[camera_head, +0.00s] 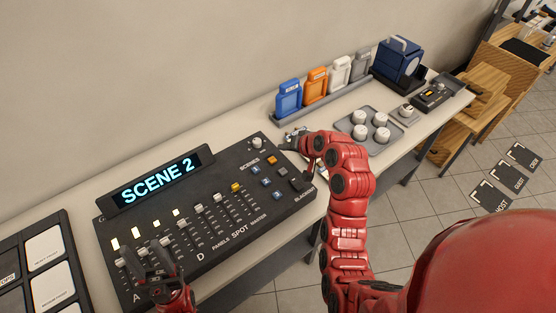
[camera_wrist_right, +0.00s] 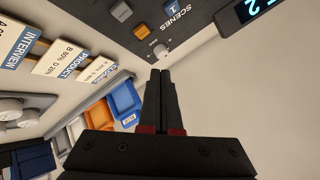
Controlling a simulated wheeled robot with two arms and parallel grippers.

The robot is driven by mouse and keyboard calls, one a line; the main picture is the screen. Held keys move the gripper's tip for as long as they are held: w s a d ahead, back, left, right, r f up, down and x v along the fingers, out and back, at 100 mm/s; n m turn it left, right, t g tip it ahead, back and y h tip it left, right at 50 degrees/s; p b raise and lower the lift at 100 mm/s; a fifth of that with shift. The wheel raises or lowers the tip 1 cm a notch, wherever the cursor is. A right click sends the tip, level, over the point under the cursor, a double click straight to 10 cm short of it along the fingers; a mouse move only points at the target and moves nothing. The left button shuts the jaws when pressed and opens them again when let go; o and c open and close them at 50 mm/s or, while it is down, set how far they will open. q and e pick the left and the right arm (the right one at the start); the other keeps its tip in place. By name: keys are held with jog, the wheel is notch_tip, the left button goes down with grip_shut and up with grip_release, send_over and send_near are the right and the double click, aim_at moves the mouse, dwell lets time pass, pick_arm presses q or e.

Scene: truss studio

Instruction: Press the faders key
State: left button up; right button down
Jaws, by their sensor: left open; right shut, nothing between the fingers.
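The black lighting console (camera_head: 205,262) lies on the table, its display (camera_head: 158,181) reading "SCENE 2". It has a row of faders with lit bars, and orange and blue keys (camera_head: 254,170) under "SCENES". A black panel (camera_head: 22,228) with large white keys (camera_head: 44,247) is cut off at the left edge; its small labels are too blurred to tell which is the faders key. My left gripper (camera_head: 155,263) is open over the console's front left faders, hiding some. My right gripper (camera_head: 291,137) is shut and empty beyond the console's back right corner; its fingers also show in the right wrist view (camera_wrist_right: 161,82).
A rack of blue, orange, white and grey packs (camera_head: 315,87) stands along the wall. A tray with white knobs (camera_head: 346,134), a blue case (camera_head: 398,64) and a small device (camera_head: 433,97) lie to the right. Label cards (camera_wrist_right: 65,58) show in the wrist view.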

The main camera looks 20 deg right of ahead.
aim_at(285, 173)
jog(key=shift+s, duration=0.3)
jog(key=shift+f, duration=0.1)
notch_tip(285, 173, down, 8)
jog(key=b, duration=0.3)
jog(key=shift+f+b, duration=0.3)
jog(key=shift+b, duration=0.05)
dwell(1.9)
jog(key=shift+f+b, duration=0.35)
